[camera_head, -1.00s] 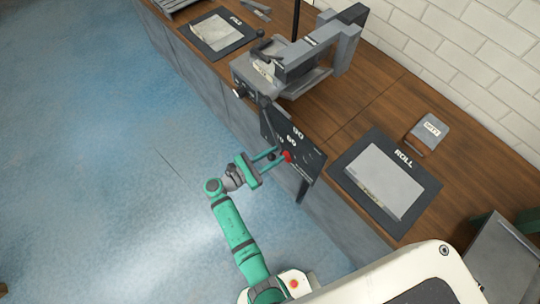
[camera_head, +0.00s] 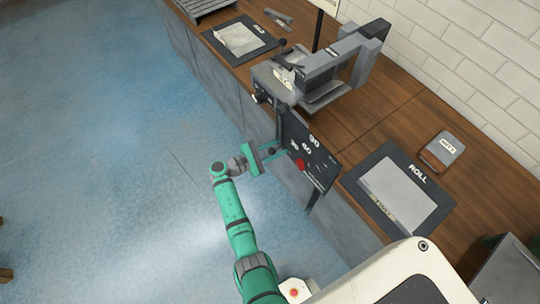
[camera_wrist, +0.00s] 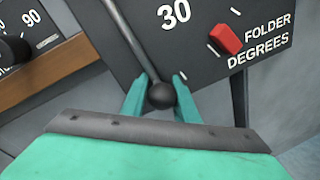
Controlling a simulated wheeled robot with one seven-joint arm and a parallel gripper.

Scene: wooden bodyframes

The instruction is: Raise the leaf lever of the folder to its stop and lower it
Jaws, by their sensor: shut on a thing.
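The folder (camera_head: 325,68) is a grey machine on the workbench, with a dark dial panel (camera_head: 322,172) marked 30, 60 and 90 at its near side. In the wrist view the lever is a thin grey rod (camera_wrist: 122,30) ending in a black ball knob (camera_wrist: 161,96). My gripper (camera_wrist: 158,84) is shut on this knob, one green finger on each side. The knob is below the 30 mark, in front of the panel. A red marker (camera_wrist: 226,39) is on the panel to the right. In the head view my gripper (camera_head: 274,155) is left of the panel.
The wooden bench (camera_head: 375,128) runs along a white brick wall. A dark mat labelled ROLL (camera_head: 424,215) and a small grey labelled box (camera_head: 443,150) lie right of the folder. Another dark mat (camera_head: 262,47) lies beyond it.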

